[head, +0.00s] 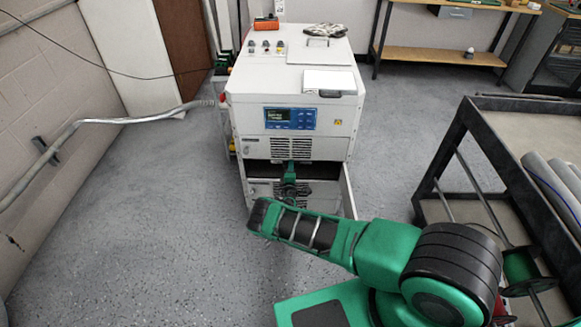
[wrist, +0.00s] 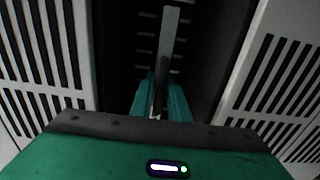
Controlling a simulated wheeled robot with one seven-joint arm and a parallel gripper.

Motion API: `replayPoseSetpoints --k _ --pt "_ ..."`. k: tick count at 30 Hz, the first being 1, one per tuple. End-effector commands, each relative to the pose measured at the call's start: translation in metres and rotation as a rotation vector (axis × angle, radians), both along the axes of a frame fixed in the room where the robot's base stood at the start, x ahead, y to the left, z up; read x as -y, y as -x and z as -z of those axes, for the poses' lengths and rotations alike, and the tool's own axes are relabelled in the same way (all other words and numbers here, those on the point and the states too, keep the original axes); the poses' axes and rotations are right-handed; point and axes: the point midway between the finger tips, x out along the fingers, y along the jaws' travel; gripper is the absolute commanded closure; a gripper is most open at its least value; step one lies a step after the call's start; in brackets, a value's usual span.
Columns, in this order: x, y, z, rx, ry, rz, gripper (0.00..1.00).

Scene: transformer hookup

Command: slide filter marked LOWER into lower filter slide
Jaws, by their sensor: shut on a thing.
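The white cabinet (head: 290,90) has a dark open bay (head: 322,169) between its upper and lower louvred panels. My gripper (head: 289,172) is at the front of this bay, left of its middle. In the wrist view, my gripper (wrist: 160,103) is shut on a thin light-grey piece (wrist: 168,42), apparently the filter, seen nearly edge-on. It runs from between the green fingers into the dark gap between two louvred panels. I cannot read any LOWER mark. The slide rails and how far the piece sits in them cannot be made out.
A panel or door (head: 348,192) stands out at the bay's right side. A dark cart (head: 490,104) is at the right, and a wall with a grey pipe (head: 110,121) is at the left. The floor (head: 150,210) left of the cabinet is clear.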

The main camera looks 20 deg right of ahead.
Motion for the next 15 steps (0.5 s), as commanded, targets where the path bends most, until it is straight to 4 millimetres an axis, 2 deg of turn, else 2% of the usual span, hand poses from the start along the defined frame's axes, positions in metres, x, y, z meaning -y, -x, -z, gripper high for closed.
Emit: replayPoseSetpoints --k 6,7,9,15 --pt "0.0011 -0.0021 -0.0004 0.001 0.000 0.000 1.00" --pt "0.0011 -0.0020 -0.0004 0.001 0.001 0.000 0.78" --pt "0.0010 -0.0020 -0.0004 0.000 0.000 0.000 0.63" --pt "0.0008 -0.0019 -0.0002 0.000 0.000 0.000 0.63"
